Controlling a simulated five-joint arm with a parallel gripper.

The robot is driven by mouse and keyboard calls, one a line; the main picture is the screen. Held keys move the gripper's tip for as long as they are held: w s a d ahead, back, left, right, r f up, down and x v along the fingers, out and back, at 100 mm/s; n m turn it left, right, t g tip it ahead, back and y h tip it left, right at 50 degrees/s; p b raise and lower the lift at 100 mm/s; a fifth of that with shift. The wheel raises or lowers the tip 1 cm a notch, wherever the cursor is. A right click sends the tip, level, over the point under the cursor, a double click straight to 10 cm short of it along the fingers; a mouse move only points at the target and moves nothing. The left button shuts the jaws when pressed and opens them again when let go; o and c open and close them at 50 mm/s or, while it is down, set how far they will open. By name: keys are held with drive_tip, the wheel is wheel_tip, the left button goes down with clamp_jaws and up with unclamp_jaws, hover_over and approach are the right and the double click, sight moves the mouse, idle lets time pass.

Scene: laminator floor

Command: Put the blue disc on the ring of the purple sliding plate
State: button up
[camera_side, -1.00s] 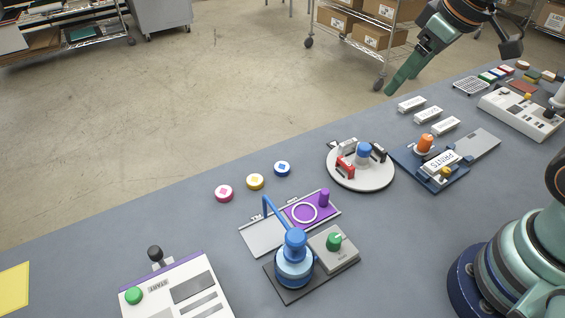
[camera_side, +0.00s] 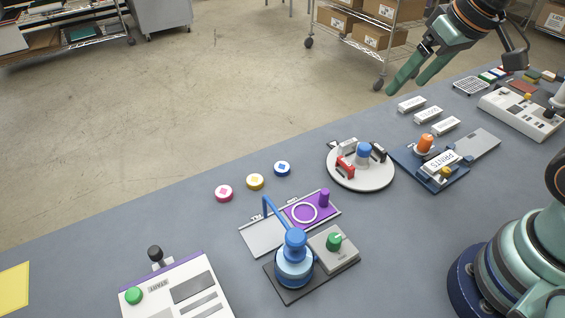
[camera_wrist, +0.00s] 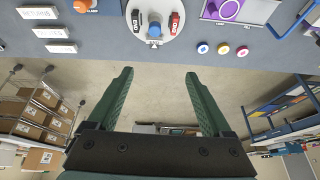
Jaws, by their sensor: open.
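The blue disc (camera_side: 282,168) lies on the grey table, the rightmost of a row of three discs. It also shows in the wrist view (camera_wrist: 203,48), at the upper right. The purple sliding plate (camera_side: 324,210) sits in a track beyond the blue press (camera_side: 294,262), with a bare white ring (camera_side: 304,213) and an upright purple knob (camera_side: 324,197). Part of the plate shows in the wrist view (camera_wrist: 212,11). My gripper (camera_side: 402,88) is open and empty, raised at the upper right beyond the table's far edge, well away from the disc and plate.
A yellow disc (camera_side: 255,181) and a pink disc (camera_side: 224,193) lie left of the blue one. A round white turntable (camera_side: 361,181) with clamps stands right of the discs. A green knob unit (camera_side: 333,247) adjoins the press. A START panel (camera_side: 176,290) stands at lower left.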

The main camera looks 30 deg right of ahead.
drive_tip(key=w+a+g, duration=0.1)
drive_tip(key=w+a, duration=0.3)
drive_tip(key=w, duration=0.2)
drive_tip(key=m+g, duration=0.2)
drive_tip(key=g, duration=0.2)
hover_over(283, 168)
wheel_tip(283, 168, down, 14)
wheel_tip(283, 168, down, 11)
drive_tip(key=shift+f, duration=0.15)
clamp_jaws()
